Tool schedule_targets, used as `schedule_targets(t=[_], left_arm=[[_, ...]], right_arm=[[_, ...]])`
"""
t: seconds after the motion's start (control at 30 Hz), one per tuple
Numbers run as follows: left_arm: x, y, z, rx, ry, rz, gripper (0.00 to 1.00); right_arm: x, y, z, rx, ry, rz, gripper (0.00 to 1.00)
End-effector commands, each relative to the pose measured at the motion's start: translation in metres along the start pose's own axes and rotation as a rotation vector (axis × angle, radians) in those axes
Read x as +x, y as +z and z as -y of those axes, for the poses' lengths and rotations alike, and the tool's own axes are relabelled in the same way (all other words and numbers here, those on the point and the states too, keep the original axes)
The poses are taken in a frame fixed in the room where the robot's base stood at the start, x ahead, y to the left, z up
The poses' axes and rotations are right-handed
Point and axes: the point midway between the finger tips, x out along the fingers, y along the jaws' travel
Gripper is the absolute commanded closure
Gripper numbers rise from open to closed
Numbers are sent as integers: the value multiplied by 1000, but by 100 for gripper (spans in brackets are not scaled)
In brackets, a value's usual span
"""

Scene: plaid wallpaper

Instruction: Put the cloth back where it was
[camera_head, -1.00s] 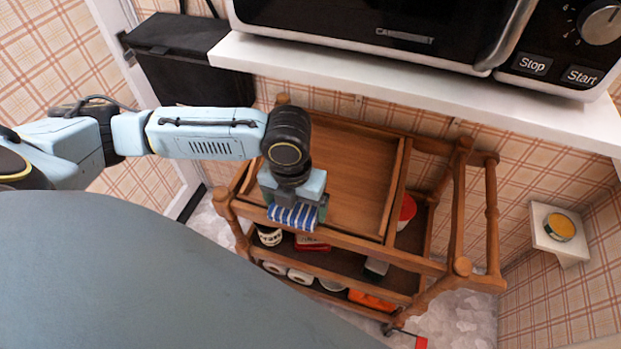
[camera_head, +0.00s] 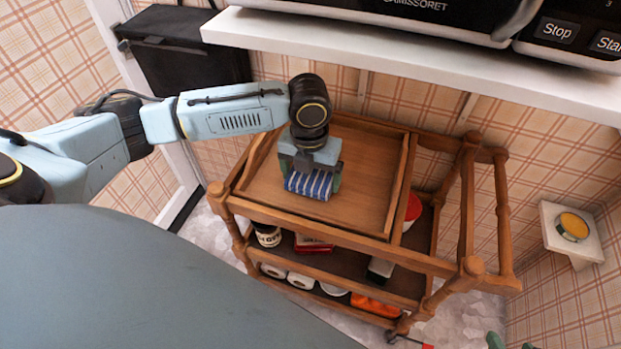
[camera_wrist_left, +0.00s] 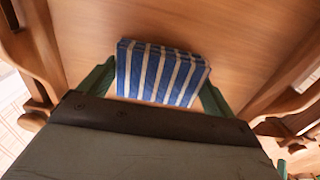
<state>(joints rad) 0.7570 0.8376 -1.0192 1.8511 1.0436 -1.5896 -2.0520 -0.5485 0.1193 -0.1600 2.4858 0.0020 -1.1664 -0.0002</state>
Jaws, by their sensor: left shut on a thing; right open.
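The blue-and-white striped cloth (camera_head: 309,186) is folded into a small block. My left gripper (camera_head: 311,178) is shut on it and holds it over the wooden tray top (camera_head: 365,190) of the trolley. In the left wrist view the cloth (camera_wrist_left: 163,74) sits between the two green fingers, with the wooden surface behind it. I cannot tell whether the cloth touches the wood. Only the green fingertips of my right gripper (camera_head: 511,344) show, at the bottom right edge of the head view. They are apart and empty.
The trolley's lower shelves hold a dark jar (camera_head: 267,236), a red box (camera_head: 313,244), white rolls (camera_head: 300,280) and an orange item (camera_head: 375,304). A white shelf (camera_head: 400,60) with a microwave is behind. A small wall shelf (camera_head: 592,246) with a yellow-topped tin is at right. The tray is otherwise bare.

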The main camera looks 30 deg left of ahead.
Motion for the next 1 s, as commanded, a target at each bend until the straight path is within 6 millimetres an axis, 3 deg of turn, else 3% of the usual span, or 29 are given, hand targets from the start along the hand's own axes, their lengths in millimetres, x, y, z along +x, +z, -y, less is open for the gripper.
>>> schedule_targets(t=[0.2,0.57,0.6,0.63,1.0], left_arm=[[6,0,0,0,0,0,31],[8,0,0,0,1,-1,31],[8,0,0,0,1,-1,4],[8,0,0,0,1,-1,0],[3,0,0,0,0,1,0]], right_arm=[[2,-16,3,-2,-8,-89,58],[1,-13,2,-2,-6,-67,58],[1,-12,2,-2,-5,-65,58],[1,-12,2,-2,-5,-65,58],[1,-15,2,-2,-6,-80,58]])
